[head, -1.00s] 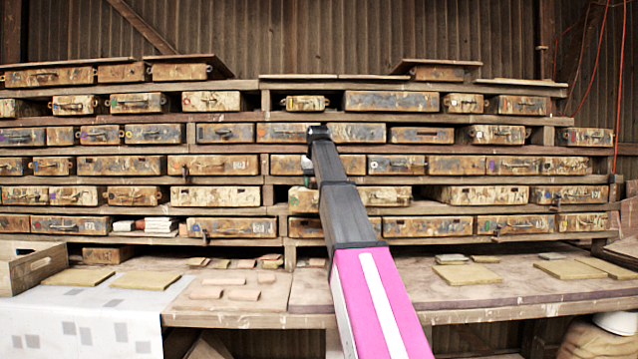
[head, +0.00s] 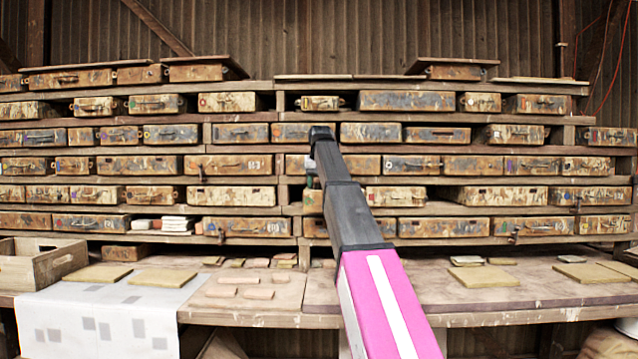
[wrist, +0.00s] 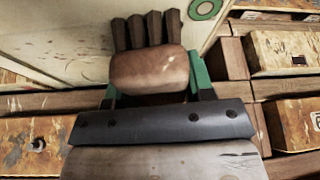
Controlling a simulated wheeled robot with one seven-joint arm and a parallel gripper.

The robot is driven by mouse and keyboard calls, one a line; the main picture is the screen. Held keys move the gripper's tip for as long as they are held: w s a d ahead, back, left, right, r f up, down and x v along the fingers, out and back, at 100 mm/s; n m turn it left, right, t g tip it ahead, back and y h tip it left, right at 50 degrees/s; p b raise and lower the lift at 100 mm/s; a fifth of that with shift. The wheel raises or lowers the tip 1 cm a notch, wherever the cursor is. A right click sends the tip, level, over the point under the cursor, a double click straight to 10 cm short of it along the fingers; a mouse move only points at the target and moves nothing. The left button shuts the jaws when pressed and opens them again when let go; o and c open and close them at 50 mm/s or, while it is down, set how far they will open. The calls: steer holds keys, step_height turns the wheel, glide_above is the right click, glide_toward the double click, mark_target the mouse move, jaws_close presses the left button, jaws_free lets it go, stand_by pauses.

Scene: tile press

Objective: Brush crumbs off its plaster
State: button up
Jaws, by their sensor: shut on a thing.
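In the wrist view, my gripper (wrist: 153,88) has green fingers and is shut on a small brush. The brush (wrist: 150,70) has a rounded pinkish-brown wooden block and a row of dark brown tufts pointing up in the picture. Behind the tufts is a pale, cream face (wrist: 75,35) with a green ring mark at its upper right, seen close up and tilted. I cannot tell whether the tufts touch it. No crumbs can be made out. In the head view, my arm reaches to the shelves, and my gripper (head: 311,184) is small and mostly hidden behind the arm.
Shelves hold rows of worn, paint-flaked cases (head: 238,135) around my arm. The bench (head: 390,308) below carries flat tiles (head: 483,277) and small blocks (head: 260,294). A wooden crate (head: 62,261) and white sheet (head: 60,322) are at left. Much of the bench's right part is clear.

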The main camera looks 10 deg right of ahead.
steer(key=shift+s+d+r, duration=0.15)
steer(key=shift+s+d, duration=0.15)
steer(key=shift+d, duration=1.8)
steer(key=shift+s+d+r, duration=0.2)
steer(key=shift+s+d, duration=0.15)
steer(key=shift+d, duration=1.8)
steer(key=shift+s+d+r, duration=0.15)
steer(key=shift+s+d, duration=0.15)
steer(key=shift+d, duration=1.8)
steer(key=shift+c, duration=0.5)
steer(key=shift+w+a+r, duration=0.15)
steer(key=shift+w+a, duration=0.25)
steer(key=shift+a, duration=1.7)
steer(key=shift+w+a+r, duration=0.15)
steer(key=shift+w+a, duration=0.3)
steer(key=shift+a, duration=1.7)
steer(key=shift+w+a+r, duration=0.15)
steer(key=shift+w+a, duration=0.25)
steer(key=shift+a, duration=1.7)
steer(key=shift+r, duration=0.45)
steer(key=shift+c, duration=1.1)
steer(key=shift+w+r, duration=0.1)
steer(key=shift+r, duration=0.3)
jaws_close()
steer(key=shift+r, duration=2.15)
